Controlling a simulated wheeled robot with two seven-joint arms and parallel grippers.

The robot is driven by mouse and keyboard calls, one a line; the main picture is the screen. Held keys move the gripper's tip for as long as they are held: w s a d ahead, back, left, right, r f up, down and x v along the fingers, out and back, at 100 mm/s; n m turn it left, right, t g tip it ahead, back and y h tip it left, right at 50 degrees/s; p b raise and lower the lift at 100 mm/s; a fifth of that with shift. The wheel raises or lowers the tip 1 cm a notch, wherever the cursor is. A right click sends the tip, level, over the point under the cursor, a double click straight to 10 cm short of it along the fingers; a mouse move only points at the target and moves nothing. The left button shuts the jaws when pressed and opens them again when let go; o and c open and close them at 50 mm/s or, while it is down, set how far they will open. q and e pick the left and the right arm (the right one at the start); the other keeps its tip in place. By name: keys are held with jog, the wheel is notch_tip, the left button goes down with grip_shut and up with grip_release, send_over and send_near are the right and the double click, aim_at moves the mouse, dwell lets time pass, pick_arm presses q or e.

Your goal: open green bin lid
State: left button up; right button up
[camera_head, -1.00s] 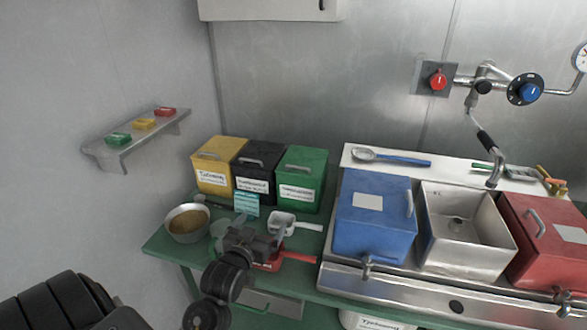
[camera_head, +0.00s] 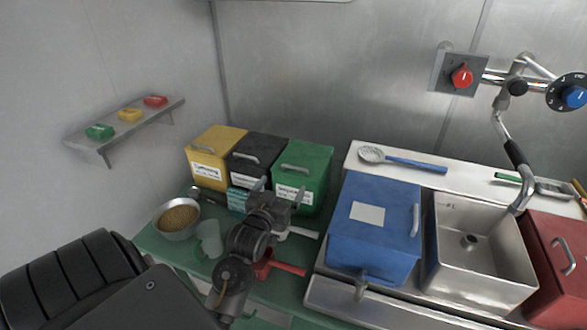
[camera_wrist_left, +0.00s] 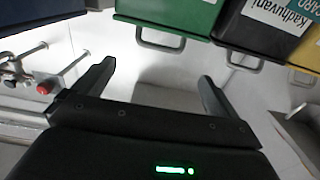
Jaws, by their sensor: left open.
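The green bin (camera_head: 303,166) stands at the right end of a row of three bins, and its lid (camera_head: 303,153) is shut. A grey handle (camera_head: 299,169) sits on its lid. In the left wrist view the green bin (camera_wrist_left: 172,10) is at the top edge, with a handle (camera_wrist_left: 170,40) jutting from it. My left gripper (camera_head: 280,192) is open and empty just in front of the green bin, overlapping its lower front and label. In the left wrist view its two fingers (camera_wrist_left: 157,74) point at the handle and are apart from it. My right gripper is not in view.
Black (camera_head: 258,160) and yellow (camera_head: 213,158) bins stand left of the green one. A blue bin (camera_head: 375,230) stands to its right. A bowl of grain (camera_head: 178,218), a clear cup (camera_head: 208,240) and a red-handled tool (camera_head: 285,268) lie near my left arm.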

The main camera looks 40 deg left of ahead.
aim_at(293, 168)
pick_arm(q)
jog(key=p+x, duration=0.1)
jog(key=x, duration=0.7)
jog(key=shift+w+p, duration=0.25)
jog(key=shift+p, duration=0.1)
jog(key=shift+w+a+f, duration=0.1)
jog(key=shift+w+f, duration=0.05)
jog(key=shift+w, duration=0.15)
